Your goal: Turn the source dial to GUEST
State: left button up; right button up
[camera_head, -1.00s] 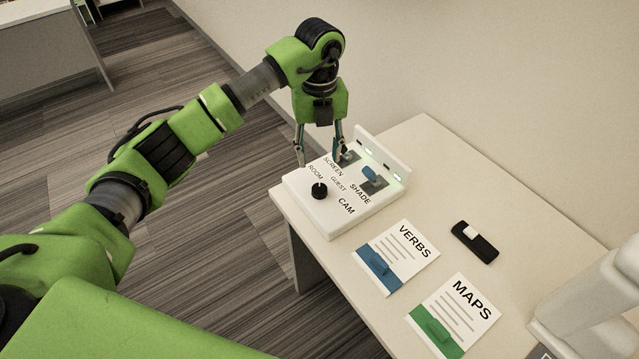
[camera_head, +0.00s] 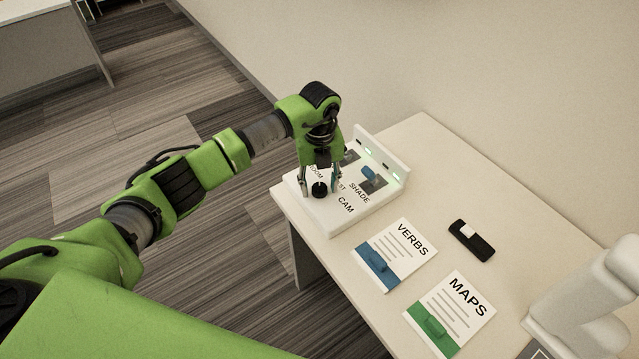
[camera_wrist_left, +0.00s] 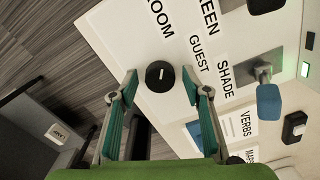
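The source dial (camera_head: 319,190) is a round black knob on a white sloped panel (camera_head: 338,229), with ROOM, GUEST and CAM printed around it. In the left wrist view the dial (camera_wrist_left: 160,76) shows a white mark pointing up towards ROOM (camera_wrist_left: 160,18); GUEST (camera_wrist_left: 198,53) is to its upper right. My left gripper (camera_head: 320,191) is over the panel, its fingers spread on either side of the dial. In the left wrist view the left gripper (camera_wrist_left: 160,84) shows gaps between both fingertips and the knob. The fingers partly cover labels in the head view. My right gripper is not in view.
A blue SHADE switch (camera_head: 368,173) and a raised strip with green lights (camera_head: 392,172) stand behind the dial. A pale rounded object (camera_head: 590,295) is at right.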

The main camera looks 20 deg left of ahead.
pick_arm(q)
jog(key=c, duration=0.9)
jog(key=m+b, duration=0.3)
jog(key=m, duration=0.1)
jog(key=shift+f+m, duration=0.15)
jog(key=shift+m, duration=0.15)
jog(key=m+b, duration=0.3)
jog(key=m, duration=0.1)
jog(key=shift+m+b, duration=0.65)
jog(key=shift+m, duration=0.25)
jog(key=shift+r+m, duration=0.2)
jog(key=shift+m, duration=0.1)
jog(key=o, duration=1.1)
